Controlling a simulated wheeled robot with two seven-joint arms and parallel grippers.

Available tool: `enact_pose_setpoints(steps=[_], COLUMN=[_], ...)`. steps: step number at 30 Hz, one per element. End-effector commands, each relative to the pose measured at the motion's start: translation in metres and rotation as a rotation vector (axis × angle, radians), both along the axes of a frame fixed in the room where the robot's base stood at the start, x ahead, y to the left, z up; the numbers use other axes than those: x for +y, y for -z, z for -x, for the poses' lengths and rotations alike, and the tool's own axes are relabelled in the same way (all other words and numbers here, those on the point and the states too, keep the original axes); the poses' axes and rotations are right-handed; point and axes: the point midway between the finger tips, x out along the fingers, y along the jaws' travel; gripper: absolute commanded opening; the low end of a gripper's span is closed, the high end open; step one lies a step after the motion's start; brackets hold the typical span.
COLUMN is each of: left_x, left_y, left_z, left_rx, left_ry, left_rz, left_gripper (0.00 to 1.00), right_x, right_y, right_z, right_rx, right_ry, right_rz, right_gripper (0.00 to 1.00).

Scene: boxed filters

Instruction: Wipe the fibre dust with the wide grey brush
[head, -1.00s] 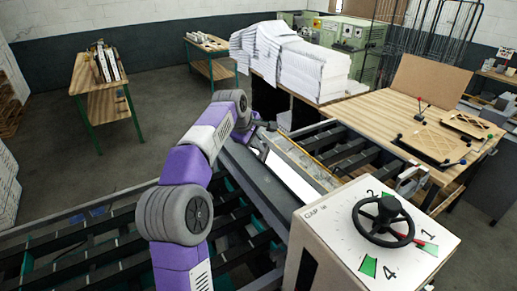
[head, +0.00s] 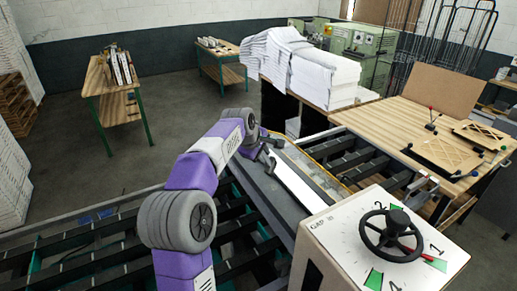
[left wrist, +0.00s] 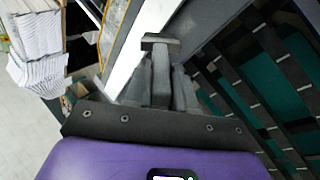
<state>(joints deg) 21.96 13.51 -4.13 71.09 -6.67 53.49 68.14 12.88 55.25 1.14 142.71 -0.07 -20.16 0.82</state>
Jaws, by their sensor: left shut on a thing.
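My left gripper (head: 268,152) is over the far part of the long grey machine bed (head: 262,192), beside a white strip (head: 297,182). In the left wrist view my left gripper (left wrist: 160,82) is shut, and a wide grey bar, which looks like the head of the grey brush (left wrist: 160,41), sticks out crosswise past the fingertips. The brush lies over the grey bed next to the white strip (left wrist: 128,62). Whether it touches the surface I cannot tell. I cannot make out any fibre dust. My right gripper is not in view.
A box with a black handwheel (head: 391,234) and numbered dial stands at the near right. Dark slatted rails (head: 100,245) flank the bed. A stack of white sheets (head: 310,75) stands behind. A wooden table (head: 400,120) with lattice frames is at the right.

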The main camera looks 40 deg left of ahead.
Motion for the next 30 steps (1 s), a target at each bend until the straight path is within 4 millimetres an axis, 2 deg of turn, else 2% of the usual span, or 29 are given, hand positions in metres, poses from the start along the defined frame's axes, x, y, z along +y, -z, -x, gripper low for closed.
enact_pose_setpoints(steps=[4, 12, 26, 30], left_x=[-0.005, -0.006, -0.038, -0.027], left_y=[0.015, 0.044, 0.047, 0.042], left_z=[-0.004, -0.005, 0.005, 0.001], left_rx=[0.002, 0.001, -0.001, 0.003], left_ry=[0.009, 0.011, -0.001, 0.0], left_rz=[0.001, 0.001, 0.0, 0.002], left_gripper=[0.0, 0.0, 0.0, 0.0], right_x=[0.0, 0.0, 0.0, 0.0], right_y=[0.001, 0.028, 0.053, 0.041], right_z=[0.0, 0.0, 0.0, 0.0], right_rx=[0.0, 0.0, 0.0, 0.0], right_ry=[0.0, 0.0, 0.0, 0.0], right_rz=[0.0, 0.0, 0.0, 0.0], right_gripper=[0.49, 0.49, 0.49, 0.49])
